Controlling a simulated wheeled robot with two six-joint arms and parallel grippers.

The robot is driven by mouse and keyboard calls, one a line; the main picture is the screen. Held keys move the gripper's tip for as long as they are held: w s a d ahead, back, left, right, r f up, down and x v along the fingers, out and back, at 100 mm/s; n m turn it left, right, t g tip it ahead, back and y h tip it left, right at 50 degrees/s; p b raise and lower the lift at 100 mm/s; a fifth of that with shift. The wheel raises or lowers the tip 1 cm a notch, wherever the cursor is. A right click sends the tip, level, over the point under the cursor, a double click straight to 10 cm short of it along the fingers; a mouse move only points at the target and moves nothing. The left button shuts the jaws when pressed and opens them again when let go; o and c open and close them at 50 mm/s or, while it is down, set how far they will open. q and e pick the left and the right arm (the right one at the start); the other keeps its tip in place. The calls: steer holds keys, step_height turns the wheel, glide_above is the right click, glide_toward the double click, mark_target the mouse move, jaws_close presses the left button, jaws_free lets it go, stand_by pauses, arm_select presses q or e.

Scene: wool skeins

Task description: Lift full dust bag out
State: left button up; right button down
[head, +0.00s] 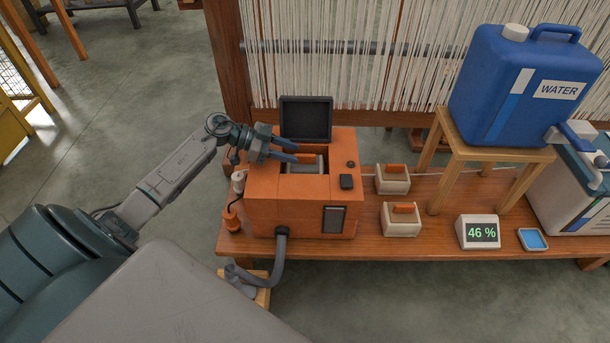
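The orange machine (265,207) stands on the left part of the low wooden bench, with its dark lid (306,119) raised. In its top opening sits a dust bag (306,166), greyish with an orange grip at its top; its lower part is hidden in the machine. My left gripper (297,153) reaches in from the left over the opening. Its two dark fingers are apart, with the tips close to the bag's orange grip. I cannot tell whether they touch it. My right gripper is not in view.
A display (478,232) reads 46 %. A blue water canister (505,95) stands on a wooden stand. A grey hose (278,265) leaves the machine's front.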

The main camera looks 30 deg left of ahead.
arm_select(q)
steer(key=shift+x, duration=0.85)
steer(key=shift+c, duration=0.5)
jaws_close()
